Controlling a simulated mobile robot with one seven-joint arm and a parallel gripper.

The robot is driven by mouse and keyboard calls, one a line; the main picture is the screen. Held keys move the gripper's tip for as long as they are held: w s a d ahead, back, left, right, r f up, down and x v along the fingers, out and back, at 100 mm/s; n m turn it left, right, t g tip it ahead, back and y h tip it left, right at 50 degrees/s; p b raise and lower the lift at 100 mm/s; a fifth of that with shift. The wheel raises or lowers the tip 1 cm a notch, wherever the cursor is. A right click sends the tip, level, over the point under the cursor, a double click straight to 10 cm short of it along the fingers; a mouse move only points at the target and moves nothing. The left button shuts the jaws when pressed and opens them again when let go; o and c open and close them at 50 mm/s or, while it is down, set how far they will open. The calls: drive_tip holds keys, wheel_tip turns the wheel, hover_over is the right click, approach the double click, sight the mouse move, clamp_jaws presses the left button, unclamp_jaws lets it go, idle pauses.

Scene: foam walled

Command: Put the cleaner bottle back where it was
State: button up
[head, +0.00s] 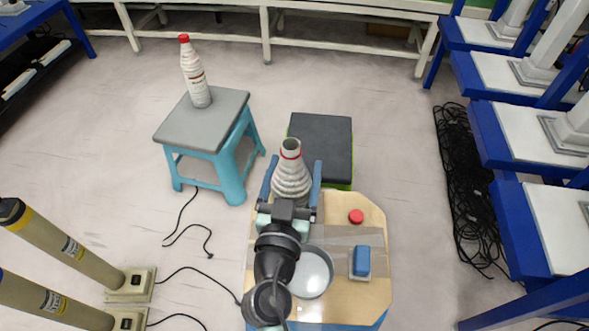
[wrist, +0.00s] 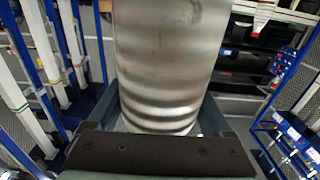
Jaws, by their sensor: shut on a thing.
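My gripper (head: 293,182) is shut on a pale, ribbed bottle (head: 291,176) with an open dark mouth and a red ring at its neck. One finger is on each side of it. The bottle fills the middle of the wrist view (wrist: 168,62), between the fingers. I cannot tell whether its base touches the tabletop. A second white bottle (head: 195,76) with a red cap and a label stands upright on the grey-topped, light-blue stool (head: 183,128) at the left. My gripper is apart from it.
The wooden table (head: 372,298) below my arm holds a red round piece (head: 356,216), a grey round dish (head: 317,272) and a blue block on a pale base (head: 361,262). A dark-topped stool (head: 322,140) stands behind. Cables (head: 467,190) lie on the right floor.

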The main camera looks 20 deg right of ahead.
drive_tip(key=o, duration=1.5)
drive_tip(key=shift+b+v, duration=0.5)
drive_tip(key=shift+v, duration=5.55)
drive_tip(key=shift+w, duration=0.1)
